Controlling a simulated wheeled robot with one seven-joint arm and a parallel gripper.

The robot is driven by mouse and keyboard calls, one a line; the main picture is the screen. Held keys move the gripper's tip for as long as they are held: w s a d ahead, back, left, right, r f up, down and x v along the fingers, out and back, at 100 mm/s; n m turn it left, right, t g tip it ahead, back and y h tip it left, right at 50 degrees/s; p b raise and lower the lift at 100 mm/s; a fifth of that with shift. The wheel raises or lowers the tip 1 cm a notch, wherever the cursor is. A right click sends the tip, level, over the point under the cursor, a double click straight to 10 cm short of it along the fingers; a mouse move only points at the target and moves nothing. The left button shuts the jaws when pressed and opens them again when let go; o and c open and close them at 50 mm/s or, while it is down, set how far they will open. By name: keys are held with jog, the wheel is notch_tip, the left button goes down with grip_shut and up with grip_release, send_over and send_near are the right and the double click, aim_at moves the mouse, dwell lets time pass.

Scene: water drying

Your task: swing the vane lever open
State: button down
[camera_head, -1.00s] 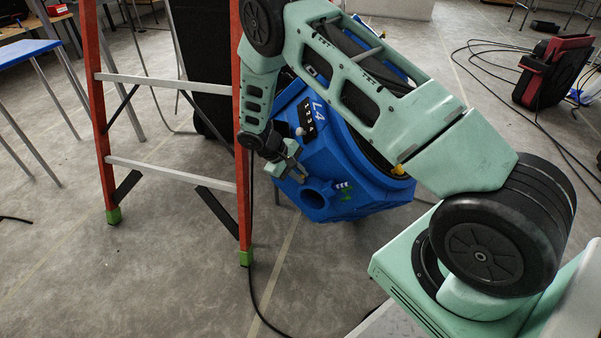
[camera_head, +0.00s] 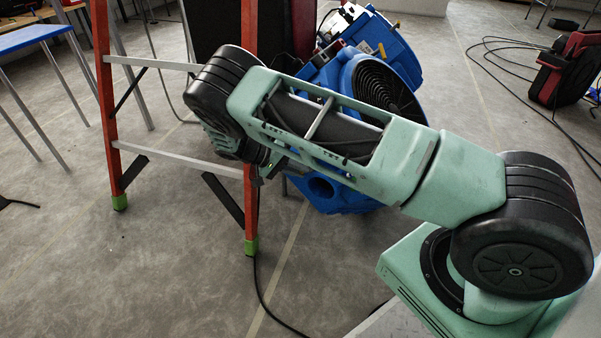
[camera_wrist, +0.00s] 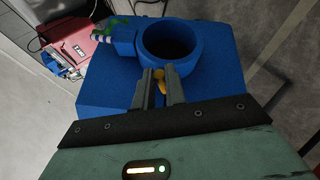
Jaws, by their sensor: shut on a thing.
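The blue blower (camera_head: 335,198) stands on the floor behind my arm in the head view, with its round port low at the front. In the wrist view the blue housing (camera_wrist: 105,85) fills the middle, and the dark round port (camera_wrist: 170,42) is just beyond my fingertips. My gripper (camera_wrist: 160,74) is shut on a small yellow-orange piece, which I take as the vane lever (camera_wrist: 162,86). The lever shows between and beside the fingers, and part of it is hidden by them.
An orange stepladder (camera_head: 108,110) with green feet stands left of the blower, its near leg close to my wrist. A red and black machine (camera_head: 567,68) stands at the right with cables around it. A blue-topped table (camera_head: 32,40) is at the left. A dark cable crosses the floor below the blower.

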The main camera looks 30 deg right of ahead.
jog(key=shift+w+a+f+m+g+b, duration=0.15)
jog(key=shift+f+m+g+b, duration=0.1)
jog(key=shift+m+b, duration=0.3)
jog(key=shift+w+a+f+m+g+b, duration=0.15)
jog(key=shift+f+m+g+b, duration=0.2)
jog(key=shift+m, duration=0.3)
jog(key=shift+d+r, duration=0.1)
jog(key=shift+r, duration=0.1)
jog(key=c, duration=1.5)
grip_release()
jog(key=shift+o, duration=0.2)
notch_tip(320, 180, up, 10)
jog(key=p, duration=0.4)
